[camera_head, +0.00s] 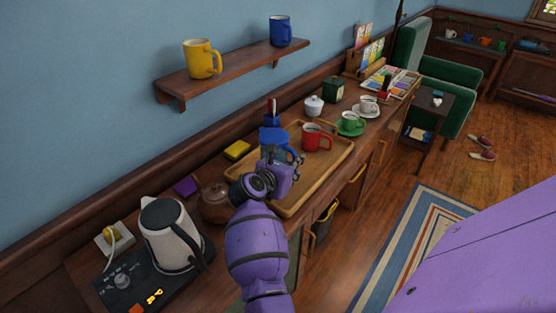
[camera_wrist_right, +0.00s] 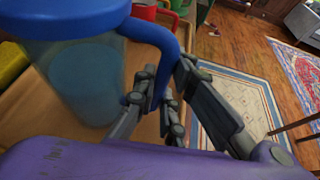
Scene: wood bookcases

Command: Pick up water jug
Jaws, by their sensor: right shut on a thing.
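The water jug (camera_head: 271,137) is clear with a blue lid and blue handle. It stands upright at the wooden tray (camera_head: 343,158), partly hidden by my right gripper (camera_head: 290,168). In the right wrist view the jug (camera_wrist_right: 85,80) fills the left side, with its blue handle (camera_wrist_right: 168,42) running down between the fingers. My right gripper (camera_wrist_right: 165,105) is shut on this handle. I cannot tell whether the jug's base touches the tray. My left gripper is not in view.
A red mug (camera_head: 316,137) sits on the tray just right of the jug. A brown teapot (camera_head: 214,203), a yellow sponge (camera_head: 238,150) and a white kettle (camera_head: 171,235) stand to the left. A wall shelf (camera_head: 235,75) with two mugs hangs above.

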